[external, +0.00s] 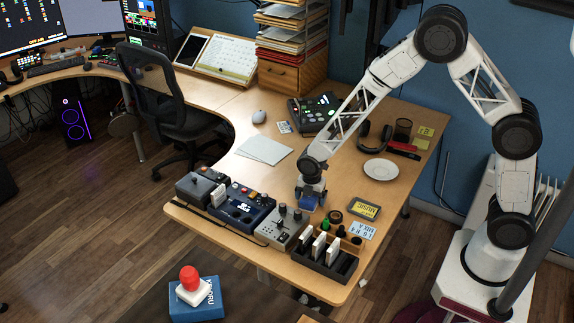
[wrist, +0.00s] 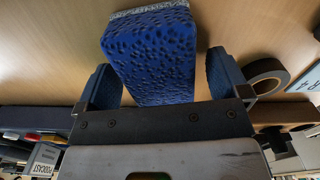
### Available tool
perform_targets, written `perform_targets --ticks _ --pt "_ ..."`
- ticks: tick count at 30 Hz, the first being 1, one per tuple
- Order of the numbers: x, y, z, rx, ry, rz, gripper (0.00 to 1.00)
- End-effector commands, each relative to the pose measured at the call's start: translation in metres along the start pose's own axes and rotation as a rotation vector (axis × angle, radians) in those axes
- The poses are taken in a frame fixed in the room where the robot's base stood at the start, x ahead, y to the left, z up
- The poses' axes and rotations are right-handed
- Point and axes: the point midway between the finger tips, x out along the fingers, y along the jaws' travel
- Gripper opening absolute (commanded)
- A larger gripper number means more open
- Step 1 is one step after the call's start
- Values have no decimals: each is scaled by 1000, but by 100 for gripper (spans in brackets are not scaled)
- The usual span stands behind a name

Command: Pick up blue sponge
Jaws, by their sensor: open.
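The blue sponge (wrist: 150,55) is a pitted blue block with a grey layer at its far end, lying on the wooden desk. It fills the upper middle of the wrist view. In the external view the sponge (external: 308,203) shows only as a small blue patch under my gripper (external: 311,192). My gripper is open. In the wrist view its blue-padded fingers (wrist: 160,84) stand on either side of the sponge's near part, with a visible gap on the right. Whether the left finger touches the sponge I cannot tell.
Left of the sponge are a blue audio device (external: 243,208) and a grey control box (external: 283,228). A black rack (external: 325,262) stands in front. A roll of tape (external: 335,216) and a music card (external: 364,210) lie to the right. White paper sheets (external: 264,149) lie behind.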

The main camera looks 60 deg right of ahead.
Motion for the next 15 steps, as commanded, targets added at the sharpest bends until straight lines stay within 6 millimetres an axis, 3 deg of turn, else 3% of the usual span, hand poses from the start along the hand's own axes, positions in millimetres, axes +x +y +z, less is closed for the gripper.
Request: perform_targets --ticks 7,15 --pt "0 0 0 0 0 0 94" --pt "0 0 0 0 0 0 54"
